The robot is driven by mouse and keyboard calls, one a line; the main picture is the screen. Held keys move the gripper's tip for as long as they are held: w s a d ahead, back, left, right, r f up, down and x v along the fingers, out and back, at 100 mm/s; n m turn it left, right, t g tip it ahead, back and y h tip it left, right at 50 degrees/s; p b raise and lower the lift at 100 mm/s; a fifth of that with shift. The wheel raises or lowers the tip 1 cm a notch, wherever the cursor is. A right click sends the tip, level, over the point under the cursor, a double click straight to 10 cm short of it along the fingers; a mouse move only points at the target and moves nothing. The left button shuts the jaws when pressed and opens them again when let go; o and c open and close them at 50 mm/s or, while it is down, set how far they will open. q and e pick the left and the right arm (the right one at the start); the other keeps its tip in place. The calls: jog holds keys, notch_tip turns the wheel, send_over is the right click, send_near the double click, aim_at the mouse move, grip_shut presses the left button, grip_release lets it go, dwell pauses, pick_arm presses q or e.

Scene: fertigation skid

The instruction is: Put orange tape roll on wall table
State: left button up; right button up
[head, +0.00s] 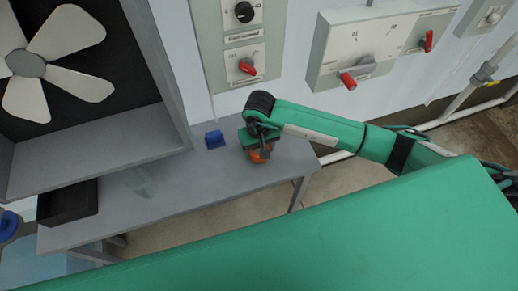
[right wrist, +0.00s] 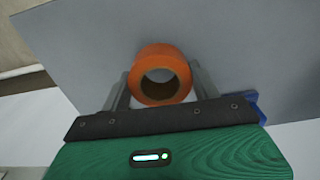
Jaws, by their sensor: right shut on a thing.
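The orange tape roll (head: 261,156) is at the right end of the grey wall table (head: 185,196) in the head view. My right gripper (head: 257,148) is shut on it from above and hides part of it. In the right wrist view the orange tape roll (right wrist: 157,53) sits between the two fingers of my right gripper (right wrist: 160,80), its round hole facing the camera. The grey table top (right wrist: 240,45) fills the background there. I cannot tell whether the roll touches the table top. My left gripper is not in view.
A small blue object (head: 214,139) stands on the table just left of the roll. Wall panels with red knobs (head: 247,68) are above. The table's middle has free room.

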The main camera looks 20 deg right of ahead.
jog(key=shift+f, duration=0.9)
jog(key=shift+f, duration=0.2)
jog(key=o, duration=1)
jog(key=shift+r, duration=0.1)
